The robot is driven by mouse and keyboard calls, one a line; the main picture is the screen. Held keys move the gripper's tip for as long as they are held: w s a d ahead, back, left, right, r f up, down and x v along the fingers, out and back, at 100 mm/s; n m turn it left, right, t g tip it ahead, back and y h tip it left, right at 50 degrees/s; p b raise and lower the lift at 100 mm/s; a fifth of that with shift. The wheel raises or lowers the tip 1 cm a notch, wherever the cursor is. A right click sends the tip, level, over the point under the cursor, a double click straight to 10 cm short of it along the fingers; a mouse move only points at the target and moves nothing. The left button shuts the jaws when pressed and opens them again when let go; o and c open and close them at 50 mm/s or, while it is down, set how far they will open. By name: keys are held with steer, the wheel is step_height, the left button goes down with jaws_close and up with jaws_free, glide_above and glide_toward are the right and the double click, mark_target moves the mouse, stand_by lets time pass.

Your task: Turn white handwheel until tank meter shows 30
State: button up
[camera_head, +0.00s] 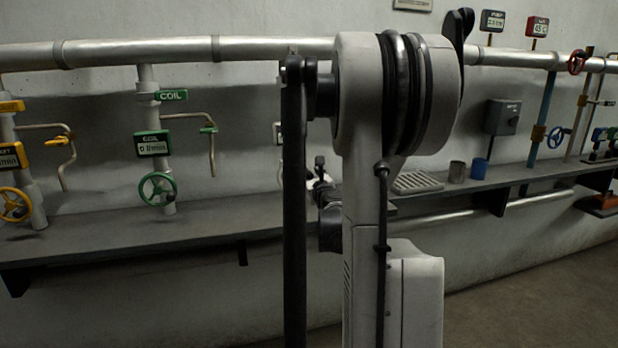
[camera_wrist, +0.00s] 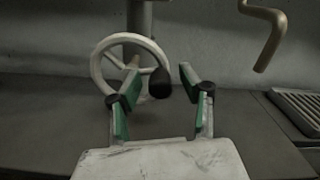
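The white handwheel (camera_wrist: 96,70) stands upright on a pipe above the dark shelf in the wrist view. A black knob (camera_wrist: 160,83) shows at the right side of its rim. My gripper (camera_wrist: 157,80) is open, with its two green-padded fingers apart and pointing toward the wheel. The knob appears between or just beyond the fingertips; I cannot tell whether they touch it. In the head view my arm hides the white handwheel. I cannot identify the tank meter for certain; a dark meter (camera_head: 493,20) above the pipe at the right has digits too small to read surely.
A green handwheel (camera_head: 158,189) with a COIL meter (camera_head: 152,144) and a yellow handwheel (camera_head: 14,205) stand at the left. A bent brass spout (camera_wrist: 264,35) hangs right of the gripper. A drain grate (camera_wrist: 300,108), grey cup (camera_head: 457,171) and blue cup (camera_head: 479,169) are on the shelf.

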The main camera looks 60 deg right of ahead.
mark_target(293, 164)
steer(key=shift+c, duration=0.5)
jaws_close()
steer(key=shift+r, duration=0.1)
steer(key=n, duration=0.2)
steer(key=r+n, duration=0.1)
steer(key=shift+w+a+n+p, duration=0.2)
steer(key=shift+a+n+p, duration=0.1)
steer(key=shift+p, duration=0.1)
steer(key=n, duration=0.2)
steer(key=r+n, duration=0.1)
steer(key=shift+w+a+n+p, duration=0.3)
steer(key=shift+a, duration=0.05)
steer(key=n, duration=0.2)
steer(key=a+n, duration=0.1)
steer(key=shift+w+r+n, duration=0.3)
steer(key=shift+w+r, duration=0.05)
steer(key=shift+w, duration=0.05)
steer(key=shift+w+a+r+n, duration=0.1)
steer(key=shift+w+a+n, duration=0.15)
steer(key=shift+n, duration=0.8)
steer(key=shift+w+a+n, duration=0.2)
steer(key=shift+a+n, duration=0.05)
steer(key=shift+n, duration=0.8)
